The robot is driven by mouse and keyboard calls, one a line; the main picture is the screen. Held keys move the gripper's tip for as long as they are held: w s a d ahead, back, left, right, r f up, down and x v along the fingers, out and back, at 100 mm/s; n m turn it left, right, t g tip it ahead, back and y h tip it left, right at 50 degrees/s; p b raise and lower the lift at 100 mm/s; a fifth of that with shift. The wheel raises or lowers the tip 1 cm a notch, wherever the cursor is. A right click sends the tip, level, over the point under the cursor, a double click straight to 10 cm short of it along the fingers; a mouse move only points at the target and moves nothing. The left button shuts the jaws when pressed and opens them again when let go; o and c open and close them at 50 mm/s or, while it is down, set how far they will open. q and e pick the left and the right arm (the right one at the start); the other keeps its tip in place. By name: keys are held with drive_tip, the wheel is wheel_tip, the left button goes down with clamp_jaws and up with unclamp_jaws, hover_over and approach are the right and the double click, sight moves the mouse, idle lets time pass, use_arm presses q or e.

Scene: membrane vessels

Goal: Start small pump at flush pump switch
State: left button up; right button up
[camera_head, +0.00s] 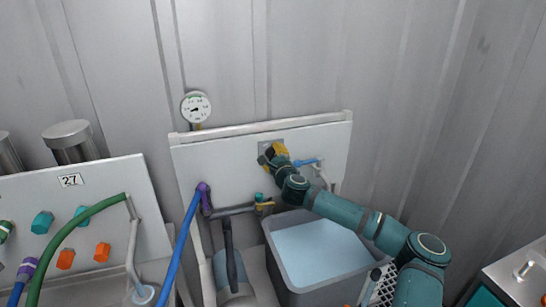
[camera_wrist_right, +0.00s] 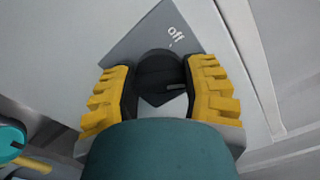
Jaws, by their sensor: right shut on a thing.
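The flush pump switch is a black rotary knob (camera_wrist_right: 160,72) on a grey plate (camera_wrist_right: 137,42), with the word "off" readable near the plate's upper edge in the right wrist view. The plate (camera_head: 266,146) sits on the white panel (camera_head: 225,160) in the head view, mostly hidden behind my gripper. My right gripper (camera_head: 273,153) is at the switch; in the wrist view its yellow-padded fingers (camera_wrist_right: 162,90) stand on both sides of the knob, shut on it. The knob's pointing direction is hard to tell. My left gripper is not in view.
A grey tub of pale blue liquid (camera_head: 318,250) stands below my right arm. A blue-handled valve (camera_head: 307,163) is just right of the gripper. A gauge (camera_head: 196,107) rises above the panel. Blue (camera_head: 186,240) and green (camera_head: 80,221) hoses run at left, by panel 27 (camera_head: 110,177).

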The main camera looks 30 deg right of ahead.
idle(0.3)
drive_tip(key=o, duration=1.2)
drive_tip(key=shift+s, duration=0.1)
drive_tip(key=v, duration=1.2)
drive_tip(key=shift+a+r, duration=0.1)
